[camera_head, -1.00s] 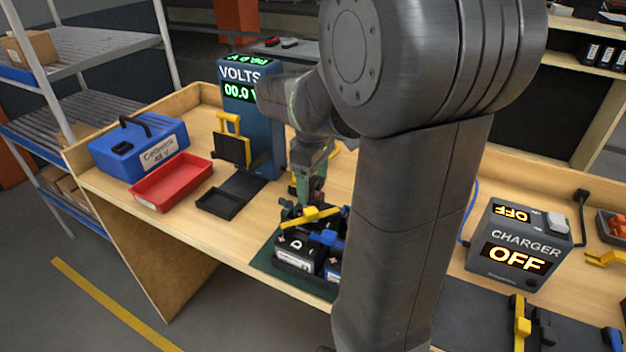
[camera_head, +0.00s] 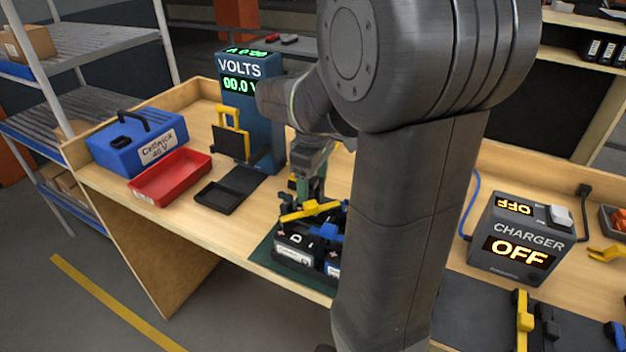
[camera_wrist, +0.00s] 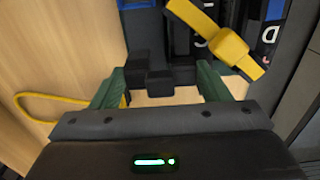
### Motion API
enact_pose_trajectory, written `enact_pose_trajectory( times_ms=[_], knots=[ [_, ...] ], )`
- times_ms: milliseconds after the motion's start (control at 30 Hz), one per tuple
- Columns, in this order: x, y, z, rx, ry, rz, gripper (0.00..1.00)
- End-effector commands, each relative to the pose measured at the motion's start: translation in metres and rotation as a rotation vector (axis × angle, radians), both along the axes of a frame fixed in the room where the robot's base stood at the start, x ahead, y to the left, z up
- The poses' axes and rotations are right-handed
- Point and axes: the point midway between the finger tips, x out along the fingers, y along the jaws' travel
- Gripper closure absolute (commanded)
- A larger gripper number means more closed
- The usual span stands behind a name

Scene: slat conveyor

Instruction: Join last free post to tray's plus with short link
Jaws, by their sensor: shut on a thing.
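My gripper (camera_wrist: 160,86) points down over the battery tray; its green fingers also show in the head view (camera_head: 311,185). It is shut on a black stepped piece (camera_wrist: 160,77), which looks like the short link. The tray (camera_head: 285,262) holds dark blocks, one marked D (camera_head: 295,241). A yellow link (camera_head: 311,211) lies slantwise across the block tops and shows beside the held piece in the wrist view (camera_wrist: 230,46). A blue link (camera_head: 328,234) sits nearer the front. My arm hides the tray's right side. I cannot tell whether the held piece touches a post.
A voltmeter (camera_head: 246,95) reading 00.0 stands behind the tray. A red bin (camera_head: 170,178), a blue case (camera_head: 137,143) and a black holder (camera_head: 222,198) are at left. A charger (camera_head: 515,240) showing OFF stands at right. A yellow cable (camera_wrist: 38,101) lies on the wood.

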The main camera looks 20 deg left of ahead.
Motion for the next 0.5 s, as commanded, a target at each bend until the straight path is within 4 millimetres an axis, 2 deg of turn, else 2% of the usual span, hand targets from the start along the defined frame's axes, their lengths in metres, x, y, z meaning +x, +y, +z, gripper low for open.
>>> enact_pose_trajectory(
  times_ms=[100,133,233,500],
  knots=[
    [-0.0001,-0.0001,-0.0041,0.0,0.0,0.0,0.52],
    [0.0,-0.0001,-0.0029,0.0,0.0,0.0,0.25],
    [0.0,0.0,-0.0025,0.0,0.0,0.0,0.05],
    [0.0,0.0,-0.0021,0.0,0.0,0.0,0.05]
  ],
)
